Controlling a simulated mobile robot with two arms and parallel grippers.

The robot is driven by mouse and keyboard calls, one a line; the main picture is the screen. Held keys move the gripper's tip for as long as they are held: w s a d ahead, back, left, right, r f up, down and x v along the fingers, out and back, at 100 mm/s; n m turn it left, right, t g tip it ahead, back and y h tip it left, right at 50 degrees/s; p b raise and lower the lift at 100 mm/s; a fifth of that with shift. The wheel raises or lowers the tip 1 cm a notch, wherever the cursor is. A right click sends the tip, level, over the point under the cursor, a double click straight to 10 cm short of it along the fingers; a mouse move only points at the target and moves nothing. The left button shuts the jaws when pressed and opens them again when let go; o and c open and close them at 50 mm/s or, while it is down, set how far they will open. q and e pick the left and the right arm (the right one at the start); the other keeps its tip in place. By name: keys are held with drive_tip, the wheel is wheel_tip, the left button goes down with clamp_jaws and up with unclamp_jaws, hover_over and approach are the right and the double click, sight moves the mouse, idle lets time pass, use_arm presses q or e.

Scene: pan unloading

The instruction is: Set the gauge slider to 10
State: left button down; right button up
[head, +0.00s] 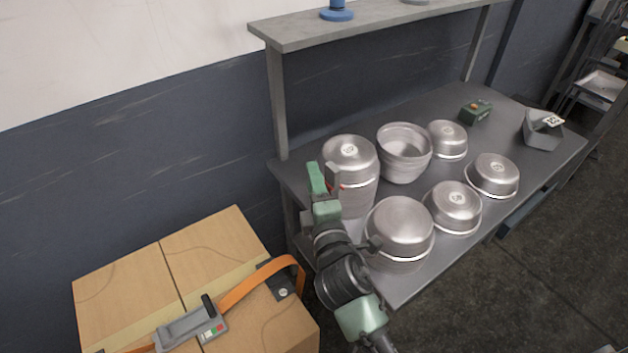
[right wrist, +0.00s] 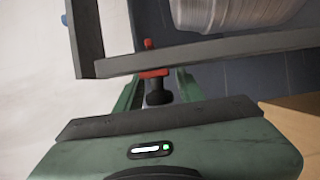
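A red piece (right wrist: 152,73) with a black knob (right wrist: 158,92) shows in the right wrist view against a grey bar (right wrist: 210,52). It looks like the gauge slider, but no scale or number can be read. In the head view a small red patch (head: 338,187) shows at my right gripper (head: 325,184), beside the tall pot. The green fingers of my right gripper (right wrist: 157,88) are apart, one on each side of the black knob, with gaps on both sides. Whether they touch it cannot be told. My left gripper is not in view.
Several metal pans, including a tall pot (head: 356,170), stand on the grey table (head: 505,215). A shelf (head: 375,25) is above its back edge. A green box (head: 475,112) and a grey device (head: 541,133) stand farther right. A strapped carton (head: 215,250) is at lower left.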

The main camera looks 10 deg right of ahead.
clamp_jaws()
idle(1.2)
